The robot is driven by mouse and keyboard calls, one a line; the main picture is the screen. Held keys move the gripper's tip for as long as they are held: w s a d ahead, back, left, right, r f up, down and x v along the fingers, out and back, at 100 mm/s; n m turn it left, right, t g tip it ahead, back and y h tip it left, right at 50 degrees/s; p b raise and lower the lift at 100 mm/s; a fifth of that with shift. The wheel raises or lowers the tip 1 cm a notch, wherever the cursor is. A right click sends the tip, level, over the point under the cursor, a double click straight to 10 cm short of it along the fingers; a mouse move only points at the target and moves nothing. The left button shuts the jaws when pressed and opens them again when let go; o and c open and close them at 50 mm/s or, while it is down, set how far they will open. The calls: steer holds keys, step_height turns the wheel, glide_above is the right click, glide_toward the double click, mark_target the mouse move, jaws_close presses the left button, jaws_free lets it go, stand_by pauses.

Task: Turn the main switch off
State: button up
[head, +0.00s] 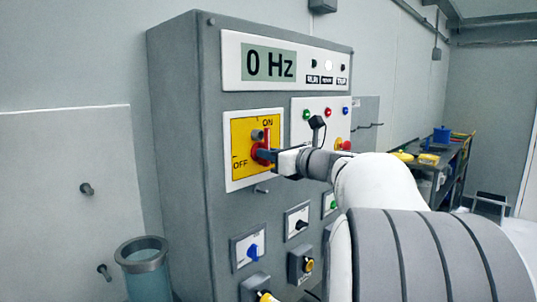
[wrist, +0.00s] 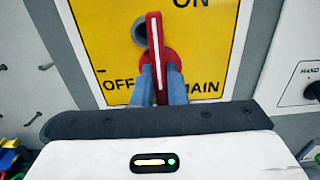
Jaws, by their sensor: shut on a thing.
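The main switch is a red rotary handle (head: 267,138) on a yellow plate (head: 243,130) marked ON at the top and OFF at the lower left. The handle stands close to upright. In the wrist view the handle (wrist: 155,45) shows a white stripe and points up, with the words OFF and MAIN on either side below. My gripper (head: 272,157) reaches the handle from the right. Its two fingers (wrist: 160,78) are shut on the handle, one on each side of its lower part. The fingers hide part of the red hub.
The grey cabinet (head: 180,130) carries a display (head: 270,63) reading 0 Hz. Right of the plate is a panel (head: 320,106) with coloured buttons. A blue knob (head: 253,251) and a black knob (head: 299,225) sit below. A bucket (head: 143,262) stands at the left.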

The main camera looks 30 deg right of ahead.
steer(key=shift+f+n+b, duration=0.15)
steer(key=shift+n+b, duration=0.15)
steer(key=shift+b, duration=0.3)
jaws_close()
steer(key=shift+a+f+n+b, duration=0.1)
steer(key=shift+f+n+b, duration=0.05)
steer(key=shift+n+b, duration=8.85)
steer(key=shift+b, duration=0.45)
steer(key=o, duration=0.7)
jaws_free()
steer(key=shift+s, duration=0.1)
